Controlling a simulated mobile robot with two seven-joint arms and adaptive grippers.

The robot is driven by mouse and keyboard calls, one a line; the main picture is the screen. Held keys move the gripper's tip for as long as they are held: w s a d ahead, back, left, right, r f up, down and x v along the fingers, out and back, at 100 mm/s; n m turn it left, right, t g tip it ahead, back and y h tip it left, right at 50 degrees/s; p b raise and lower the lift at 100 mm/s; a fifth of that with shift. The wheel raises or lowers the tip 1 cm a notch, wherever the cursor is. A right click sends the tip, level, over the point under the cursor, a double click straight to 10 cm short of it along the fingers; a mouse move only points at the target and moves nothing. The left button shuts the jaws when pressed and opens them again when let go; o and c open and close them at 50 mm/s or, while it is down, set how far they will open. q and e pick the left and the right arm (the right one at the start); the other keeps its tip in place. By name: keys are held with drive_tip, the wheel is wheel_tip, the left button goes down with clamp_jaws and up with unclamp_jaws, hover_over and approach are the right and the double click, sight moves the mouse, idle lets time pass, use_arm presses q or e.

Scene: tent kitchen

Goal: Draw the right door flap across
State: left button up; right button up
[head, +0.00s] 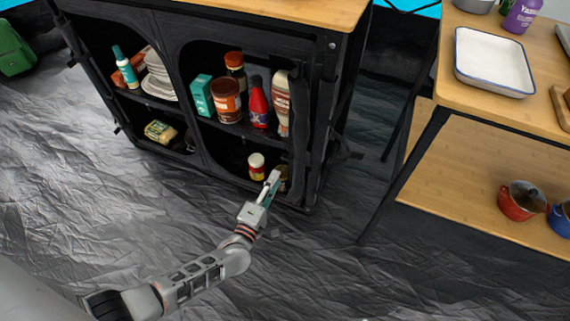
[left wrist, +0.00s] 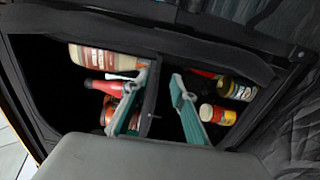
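The black fabric cabinet (head: 180,50) has two open compartments. The right door flap (head: 299,115) looks gathered as a dark strip along the right side of the right opening. In the left wrist view it seems to be the dark band (left wrist: 150,42) along the top of the opening. My left gripper (head: 273,181) is at the lower right of that opening, by the bottom shelf. In the left wrist view my left gripper (left wrist: 160,76) has its teal-padded fingers apart, with a shelf edge seen between them. No flap cloth shows clearly between the fingers. My right gripper is out of view.
Bottles and jars, including a brown jar (head: 226,100) and a red bottle (head: 259,104), stand on the right compartment's shelf. A small yellow-red jar (head: 256,166) is below, close to my left gripper. A wooden table (head: 500,60) stands to the right. The crinkled floor in front is clear.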

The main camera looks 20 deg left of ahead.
use_arm(q)
drive_tip(key=w+b, duration=0.1)
drive_tip(key=w, duration=0.6)
drive_tip(key=shift+w+d+r+b, duration=0.15)
drive_tip(key=shift+w+b, duration=0.05)
drive_tip(key=shift+b, duration=0.15)
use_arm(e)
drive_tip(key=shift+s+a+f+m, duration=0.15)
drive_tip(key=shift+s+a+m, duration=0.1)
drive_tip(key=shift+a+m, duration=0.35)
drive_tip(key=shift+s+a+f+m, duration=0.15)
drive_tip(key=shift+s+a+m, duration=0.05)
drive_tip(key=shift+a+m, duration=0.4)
use_arm(q)
drive_tip(key=shift+c, duration=0.4)
clamp_jaws()
